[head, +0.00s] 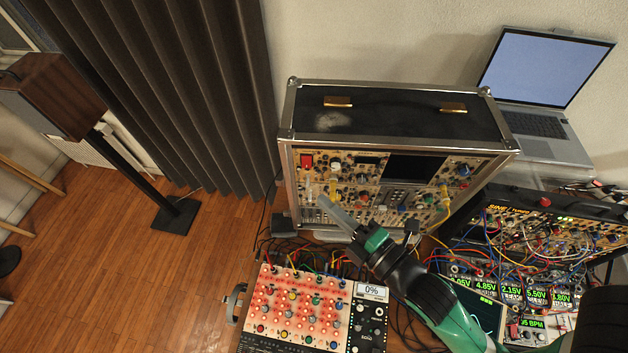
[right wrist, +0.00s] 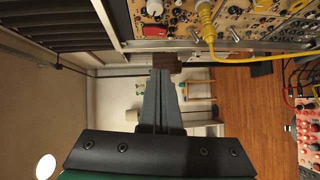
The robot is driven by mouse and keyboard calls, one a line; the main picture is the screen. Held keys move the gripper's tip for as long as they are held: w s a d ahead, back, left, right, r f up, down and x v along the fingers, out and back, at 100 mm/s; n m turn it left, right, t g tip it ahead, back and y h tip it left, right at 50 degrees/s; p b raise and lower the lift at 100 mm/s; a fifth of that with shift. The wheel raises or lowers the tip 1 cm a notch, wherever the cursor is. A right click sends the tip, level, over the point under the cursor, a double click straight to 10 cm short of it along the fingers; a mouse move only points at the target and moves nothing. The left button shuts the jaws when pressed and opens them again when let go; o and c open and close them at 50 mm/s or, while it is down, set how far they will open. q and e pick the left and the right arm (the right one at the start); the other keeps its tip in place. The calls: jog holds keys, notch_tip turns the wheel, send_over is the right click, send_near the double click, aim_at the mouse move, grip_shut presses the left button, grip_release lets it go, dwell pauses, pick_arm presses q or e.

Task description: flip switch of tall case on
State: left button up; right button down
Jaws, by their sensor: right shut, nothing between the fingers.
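The tall case (head: 390,122) stands upright at the centre of the head view, with a black top, metal edges and a front panel of knobs and cables. A red switch (head: 307,161) sits at the panel's upper left corner; it also shows in the right wrist view (right wrist: 155,31). I cannot tell its position. My right gripper (head: 323,200) is shut and empty, its fingertips in front of the panel's left part, below the switch in the head view. In the right wrist view the closed fingers (right wrist: 162,74) point toward the panel, apart from the switch. My left gripper is not in view.
A red-lit panel (head: 300,308) with cables lies below the case. A second synth case (head: 545,225) with patch cables and voltage displays is at the right, near a laptop (head: 545,85). A yellow cable (right wrist: 207,30) hangs off the panel. A speaker (head: 52,95) stands left; wooden floor is free there.

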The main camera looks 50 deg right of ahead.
aim_at(307, 162)
jog(key=w+d, duration=0.1)
jog(key=w, duration=0.1)
jog(key=w+d, duration=0.1)
jog(key=w, duration=0.1)
jog(key=w+d+f, duration=0.1)
jog(key=w+d, duration=0.1)
jog(key=w, duration=0.1)
jog(key=shift+p, duration=0.35)
